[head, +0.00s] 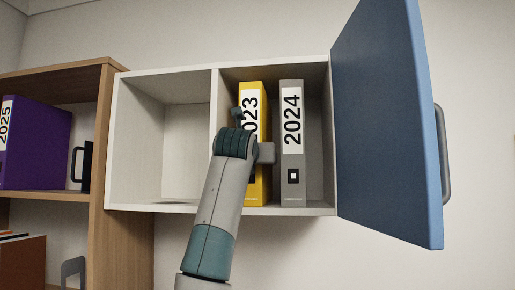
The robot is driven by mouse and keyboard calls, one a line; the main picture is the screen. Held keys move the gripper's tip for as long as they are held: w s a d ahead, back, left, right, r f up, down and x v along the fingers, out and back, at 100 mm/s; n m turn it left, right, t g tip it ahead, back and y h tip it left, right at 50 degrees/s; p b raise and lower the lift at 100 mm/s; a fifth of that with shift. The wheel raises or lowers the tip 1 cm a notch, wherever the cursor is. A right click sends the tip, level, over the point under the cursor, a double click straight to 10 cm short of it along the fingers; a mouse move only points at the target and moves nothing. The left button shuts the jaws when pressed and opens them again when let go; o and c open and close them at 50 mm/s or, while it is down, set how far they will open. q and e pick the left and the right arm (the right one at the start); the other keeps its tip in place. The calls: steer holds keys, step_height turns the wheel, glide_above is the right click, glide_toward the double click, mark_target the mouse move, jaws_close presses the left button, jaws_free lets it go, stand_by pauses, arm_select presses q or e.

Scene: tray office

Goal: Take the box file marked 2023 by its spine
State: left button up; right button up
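The yellow box file marked 2023 (257,187) stands upright in the right compartment of the white wall cabinet (214,110). Its label is partly covered by my arm, with "023" showing. My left arm comes up from the bottom, left of centre, and its wrist is in front of the yellow spine. A grey part of my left gripper (266,153) shows between the yellow file and the grey file. Its fingers are hidden, so I cannot tell if it is open or touching the file. My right gripper is out of view.
A grey box file marked 2024 (292,150) stands just right of the yellow one. The blue cabinet door (385,120) hangs open at the right. The left compartment is empty. A wooden shelf (112,150) holds a purple 2025 file (38,145).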

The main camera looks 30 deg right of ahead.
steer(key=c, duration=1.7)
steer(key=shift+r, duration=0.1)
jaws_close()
